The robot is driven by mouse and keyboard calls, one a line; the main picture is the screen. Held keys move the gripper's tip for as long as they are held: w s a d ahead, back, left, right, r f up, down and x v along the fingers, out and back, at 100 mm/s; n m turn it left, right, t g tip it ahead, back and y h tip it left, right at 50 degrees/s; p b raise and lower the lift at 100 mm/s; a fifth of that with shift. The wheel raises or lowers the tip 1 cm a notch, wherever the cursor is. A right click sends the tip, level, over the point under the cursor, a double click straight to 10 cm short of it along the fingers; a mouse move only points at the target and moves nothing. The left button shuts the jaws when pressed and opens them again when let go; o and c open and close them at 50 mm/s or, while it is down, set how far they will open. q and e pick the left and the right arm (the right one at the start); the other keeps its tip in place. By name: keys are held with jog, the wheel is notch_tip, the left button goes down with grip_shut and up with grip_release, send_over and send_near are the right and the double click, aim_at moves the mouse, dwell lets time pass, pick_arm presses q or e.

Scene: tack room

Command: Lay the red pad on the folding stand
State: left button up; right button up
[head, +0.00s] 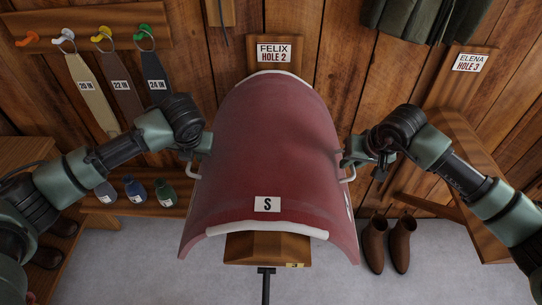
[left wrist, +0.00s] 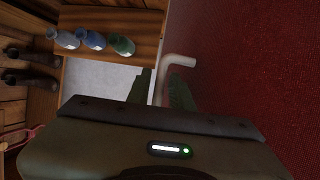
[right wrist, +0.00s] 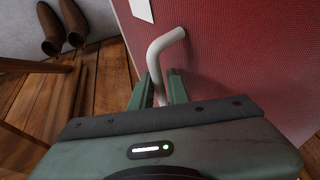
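The red pad (head: 265,150), with white edging and a white S label, arches in the middle of the head view. A wooden block on a dark post, seemingly the folding stand (head: 265,250), shows under its near edge. The pad hides the rest, so I cannot tell whether they touch. In both wrist views the handle lies between the fingers, beside the red cloth (left wrist: 250,70).
A plaque reading FELIX HOLE 2 (head: 274,53) is on the wall behind the pad. A wooden bracket (head: 470,160) and brown boots (head: 387,243) are on the right. Bottles (head: 134,189) stand on a low shelf at left, below hanging straps (head: 115,85).

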pick_arm(q)
grip_shut()
pick_arm(e)
grip_shut()
pick_arm(q)
jog(key=shift+r, duration=0.1)
dwell(0.9)
